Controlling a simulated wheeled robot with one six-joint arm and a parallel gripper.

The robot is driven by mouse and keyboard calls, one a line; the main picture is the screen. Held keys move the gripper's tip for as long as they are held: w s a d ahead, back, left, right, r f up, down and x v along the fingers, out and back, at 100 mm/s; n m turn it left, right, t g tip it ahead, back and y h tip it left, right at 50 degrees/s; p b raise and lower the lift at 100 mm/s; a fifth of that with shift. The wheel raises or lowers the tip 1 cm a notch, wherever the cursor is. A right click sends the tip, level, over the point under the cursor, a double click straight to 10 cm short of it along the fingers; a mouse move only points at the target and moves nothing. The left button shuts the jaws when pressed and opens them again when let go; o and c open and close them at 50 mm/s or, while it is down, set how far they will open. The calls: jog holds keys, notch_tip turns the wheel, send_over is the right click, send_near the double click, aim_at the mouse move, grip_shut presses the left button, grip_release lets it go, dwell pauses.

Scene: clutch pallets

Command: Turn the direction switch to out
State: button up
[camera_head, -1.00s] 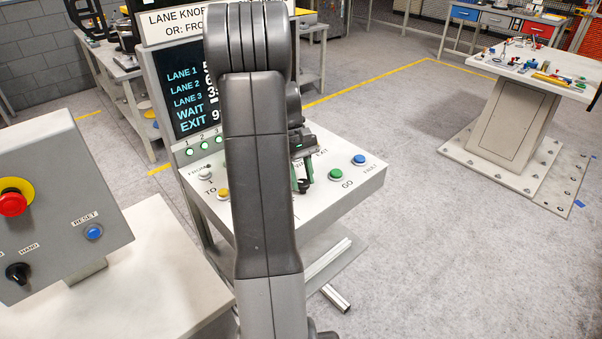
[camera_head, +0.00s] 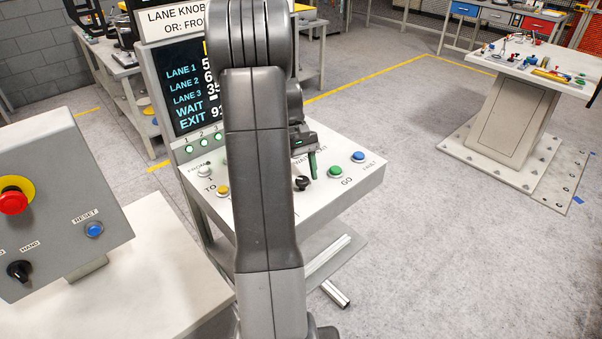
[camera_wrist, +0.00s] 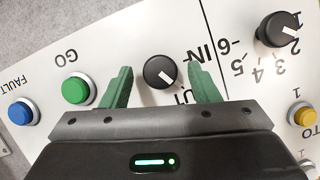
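The direction switch is a black knob (camera_wrist: 160,72) with a white pointer line, on the white panel. In the wrist view its line slants down and right, toward the partly hidden OUT label (camera_wrist: 184,97) and away from the IN label (camera_wrist: 198,54). The knob also shows in the head view (camera_head: 302,184). My gripper (camera_wrist: 160,68) is open, with one green finger on each side of the knob in the wrist view and a visible gap on both sides. In the head view a green finger (camera_head: 313,165) stands just right of the knob; my arm hides part of the panel.
The panel also holds a green GO button (camera_wrist: 76,89), a blue FAULT button (camera_wrist: 24,111), a numbered black knob (camera_wrist: 277,30) and a yellow button (camera_wrist: 305,115). A grey box with a red stop button (camera_head: 12,202) stands at left.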

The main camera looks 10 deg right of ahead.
jog(key=b+v, duration=0.1)
jog(key=v, duration=1.2)
jog(key=shift+w+r, duration=0.2)
jog(key=shift+r, duration=0.15)
jog(key=p+x, duration=0.1)
jog(key=x, duration=1.3)
jog(key=shift+r, duration=0.15)
